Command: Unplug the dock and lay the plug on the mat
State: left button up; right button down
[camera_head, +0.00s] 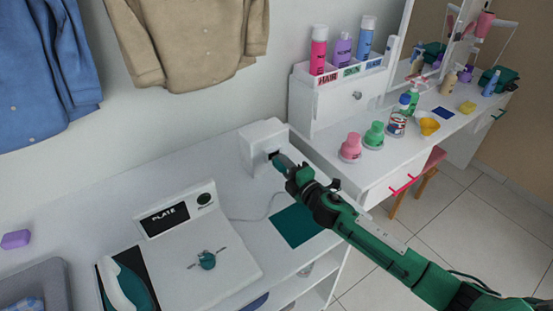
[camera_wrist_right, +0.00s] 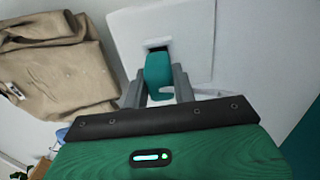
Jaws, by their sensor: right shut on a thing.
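My right gripper (camera_head: 286,166) is shut on the teal plug (camera_wrist_right: 158,72), with one grey finger on each side of it. The plug is at the front of the white socket box (camera_head: 260,138), by a dark slot (camera_wrist_right: 157,45). I cannot tell how far it sits in the slot. A thin pale cord (camera_head: 247,219) runs over the counter. The dark teal mat (camera_head: 297,226) lies flat and bare below the gripper. My left gripper is not in view.
A white vanity (camera_head: 325,122) with bottles and pots stands right of the socket box. A blue shirt (camera_head: 42,70) and a beige shirt (camera_head: 190,40) hang above the counter. A purple block (camera_head: 15,239) lies at far left. The counter's front edge is just beyond the mat.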

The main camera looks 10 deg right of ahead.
dwell(0.3)
jog(key=shift+v, duration=2)
jog(key=shift+w, duration=0.1)
